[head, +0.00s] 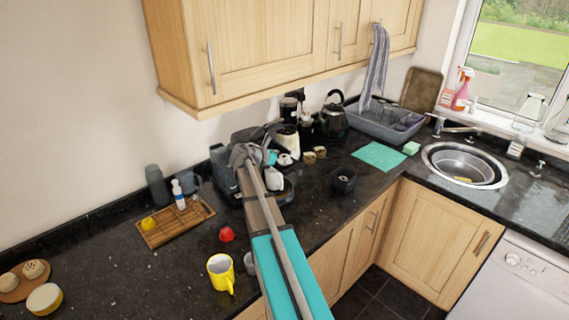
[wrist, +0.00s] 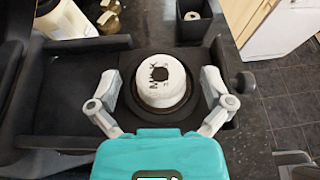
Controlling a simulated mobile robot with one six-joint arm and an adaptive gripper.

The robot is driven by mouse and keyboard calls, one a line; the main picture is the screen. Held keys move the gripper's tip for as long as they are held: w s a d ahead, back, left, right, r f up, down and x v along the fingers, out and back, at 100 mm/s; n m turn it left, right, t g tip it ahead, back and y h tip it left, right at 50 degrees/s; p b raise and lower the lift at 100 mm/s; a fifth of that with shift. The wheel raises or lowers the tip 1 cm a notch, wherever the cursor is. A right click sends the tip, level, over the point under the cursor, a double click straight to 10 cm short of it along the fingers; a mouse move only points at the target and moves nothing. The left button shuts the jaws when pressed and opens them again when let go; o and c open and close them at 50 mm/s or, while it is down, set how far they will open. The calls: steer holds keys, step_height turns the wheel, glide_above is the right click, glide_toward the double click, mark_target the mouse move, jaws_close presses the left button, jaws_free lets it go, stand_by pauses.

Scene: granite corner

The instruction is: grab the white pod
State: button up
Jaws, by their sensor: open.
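The white pod (wrist: 160,86) is a short, round white piece with dark lettering and a dark centre on top. It sits upright on a round black base in the wrist view. My gripper (wrist: 160,97) is open above it, with one pale finger on each side and visible gaps between the fingers and the pod. In the head view my gripper (head: 276,168) is over the dark appliance by the back of the counter. There I cannot clearly tell the pod from the pale fingers.
A black open box (wrist: 195,22) stands just beyond, to the right. Small gold-topped jars (wrist: 108,14) and a white canister (wrist: 62,18) stand beyond to the left. A yellow mug (head: 220,272), a red item (head: 227,234) and a wooden tray (head: 176,222) are left of my arm.

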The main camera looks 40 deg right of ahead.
steer(key=shift+d+f, duration=0.15)
steer(key=shift+d, duration=0.15)
stand_by(0.4)
steer(key=c, duration=1)
